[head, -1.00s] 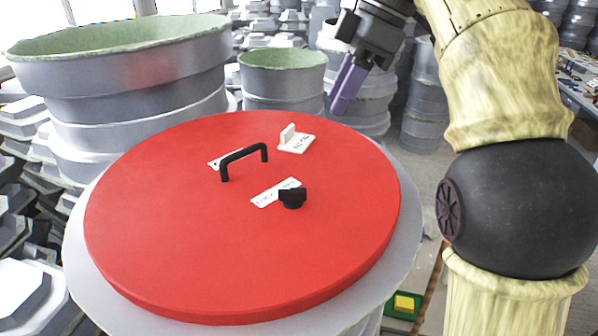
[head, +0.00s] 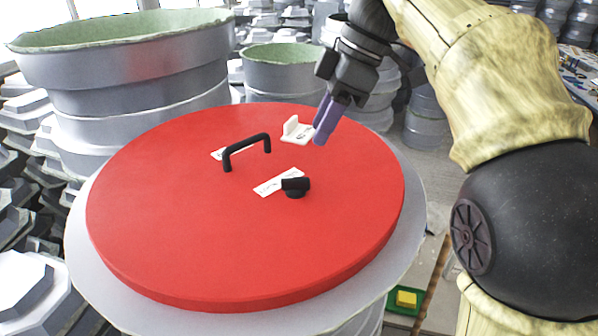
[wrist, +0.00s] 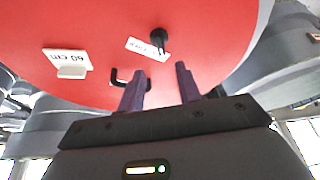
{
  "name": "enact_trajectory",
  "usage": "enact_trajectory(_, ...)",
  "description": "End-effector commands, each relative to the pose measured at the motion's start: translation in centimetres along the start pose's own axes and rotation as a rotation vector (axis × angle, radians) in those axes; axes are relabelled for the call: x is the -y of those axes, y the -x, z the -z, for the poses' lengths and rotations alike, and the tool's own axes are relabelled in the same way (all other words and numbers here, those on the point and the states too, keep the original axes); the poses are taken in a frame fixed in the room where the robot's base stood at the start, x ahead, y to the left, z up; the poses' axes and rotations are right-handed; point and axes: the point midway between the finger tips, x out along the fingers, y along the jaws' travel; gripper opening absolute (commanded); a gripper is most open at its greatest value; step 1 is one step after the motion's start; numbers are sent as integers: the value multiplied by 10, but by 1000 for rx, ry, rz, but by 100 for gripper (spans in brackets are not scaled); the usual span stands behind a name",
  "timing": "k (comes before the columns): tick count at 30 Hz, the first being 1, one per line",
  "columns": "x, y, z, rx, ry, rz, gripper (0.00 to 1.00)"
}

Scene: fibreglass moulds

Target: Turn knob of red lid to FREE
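The red lid (head: 200,240) lies flat on a large grey round mould. A black knob (head: 295,187) stands on the lid, right of centre, with a white printed label (head: 278,181) beside it; the print is too small to read. The knob also shows in the wrist view (wrist: 158,38). My gripper (head: 326,122) is above the lid's back right part, behind the knob and apart from it. In the wrist view its two purple fingers (wrist: 160,85) are spread with nothing between them.
A black arched handle (head: 246,148) rises from the lid left of the knob. A white bracket (head: 295,130) marked 60 cm stands near my fingers. Grey moulds (head: 120,75) crowd the back and left. A green and yellow block (head: 405,299) lies low at right.

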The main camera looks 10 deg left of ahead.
Motion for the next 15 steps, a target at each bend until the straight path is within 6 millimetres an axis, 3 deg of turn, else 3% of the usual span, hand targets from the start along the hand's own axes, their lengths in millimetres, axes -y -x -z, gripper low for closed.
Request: enact_trajectory(15, 1, -70, 0, 1, 1, 3, 35)
